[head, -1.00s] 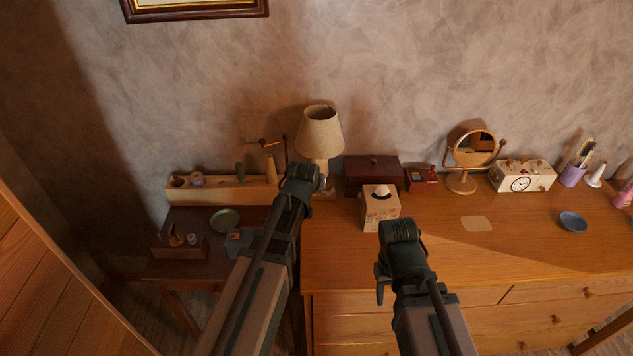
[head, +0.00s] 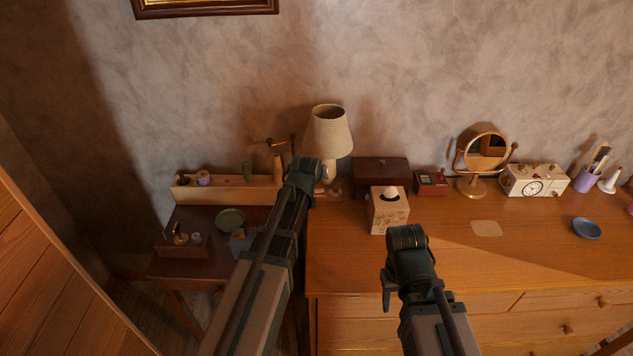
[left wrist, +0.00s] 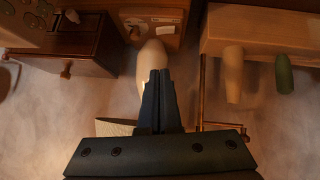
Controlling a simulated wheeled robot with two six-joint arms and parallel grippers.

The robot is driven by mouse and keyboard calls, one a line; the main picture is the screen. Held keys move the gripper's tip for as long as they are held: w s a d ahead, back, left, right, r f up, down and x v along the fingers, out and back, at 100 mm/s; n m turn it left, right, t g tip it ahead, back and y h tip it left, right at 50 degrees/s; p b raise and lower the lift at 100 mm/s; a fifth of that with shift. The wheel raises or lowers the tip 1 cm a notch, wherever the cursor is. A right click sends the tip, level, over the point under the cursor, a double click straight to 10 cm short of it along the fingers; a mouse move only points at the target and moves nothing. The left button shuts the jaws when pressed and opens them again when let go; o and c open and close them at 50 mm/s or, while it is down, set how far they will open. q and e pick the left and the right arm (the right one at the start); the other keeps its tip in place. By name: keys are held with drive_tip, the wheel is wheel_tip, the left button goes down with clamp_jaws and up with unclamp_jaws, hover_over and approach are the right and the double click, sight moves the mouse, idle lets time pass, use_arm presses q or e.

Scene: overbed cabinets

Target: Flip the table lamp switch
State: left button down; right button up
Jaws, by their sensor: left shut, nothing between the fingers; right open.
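The table lamp (head: 329,133) stands at the back left of the dresser, with a cream shade and pale body. In the left wrist view its pale body (left wrist: 151,57) rises from a wooden base (left wrist: 158,30) that bears a small light plate (left wrist: 166,14); I cannot tell for sure whether this is the switch. My left gripper (left wrist: 160,72) is shut and empty, its tips overlapping the lamp body in that view; contact is unclear. In the head view my left arm hides part of the lamp's base. My right gripper (head: 387,297) is open and empty over the dresser's front edge.
A tissue box (head: 388,213), a dark wooden box (head: 380,172) and a small red box (head: 431,183) stand right of the lamp. A long wooden tray (head: 232,191) lies left. The dresser's front middle is clear.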

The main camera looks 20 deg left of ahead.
use_arm(q)
drive_tip(key=b, duration=0.5)
hover_over(319, 191)
drive_tip(key=f, duration=0.3)
drive_tip(key=s+f, duration=0.1)
drive_tip(key=f, duration=0.1)
drive_tip(key=shift+d+f, duration=0.25)
drive_tip(key=shift+s+d+f+b, duration=0.1)
drive_tip(key=shift+d+f+b, duration=0.1)
drive_tip(key=shift+f+b, duration=0.8)
drive_tip(key=shift+d+f+b, duration=0.15)
drive_tip(key=shift+f+b, duration=0.25)
drive_tip(key=shift+f, duration=0.25)
